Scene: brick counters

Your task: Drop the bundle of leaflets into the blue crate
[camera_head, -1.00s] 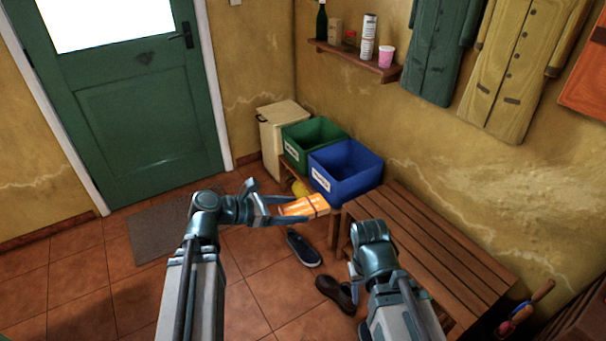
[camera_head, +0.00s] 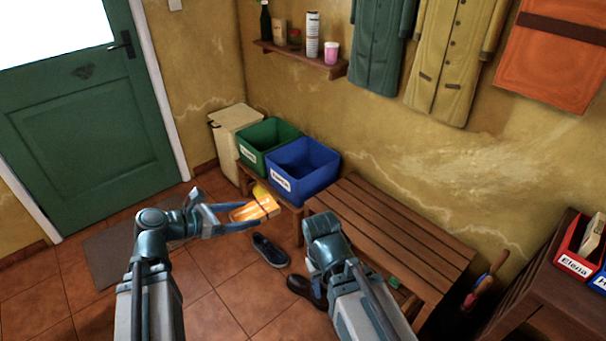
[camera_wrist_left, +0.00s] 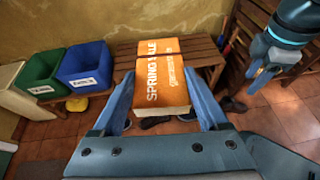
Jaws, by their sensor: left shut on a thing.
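The bundle of leaflets (camera_head: 256,209) is orange with white lettering and a dark band. My left gripper (camera_head: 232,214) is shut on it and holds it in the air. In the left wrist view the bundle (camera_wrist_left: 162,80) sits between the two fingers and reads "SPRING". The blue crate (camera_head: 297,179) stands beyond it, up and to the right, with a white label on its front. The crate also shows at the left in the left wrist view (camera_wrist_left: 88,80). My right gripper is mostly hidden behind its wrist in the head view; it shows at the upper right in the left wrist view (camera_wrist_left: 262,75), its jaw state unclear.
A green crate (camera_head: 258,155) stands left of the blue one, beside a cream bin (camera_head: 232,130). A slatted bench (camera_head: 400,225) runs right of the blue crate. Shoes (camera_head: 270,250) lie on the floor. A red crate (camera_head: 577,262) stands at the far right.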

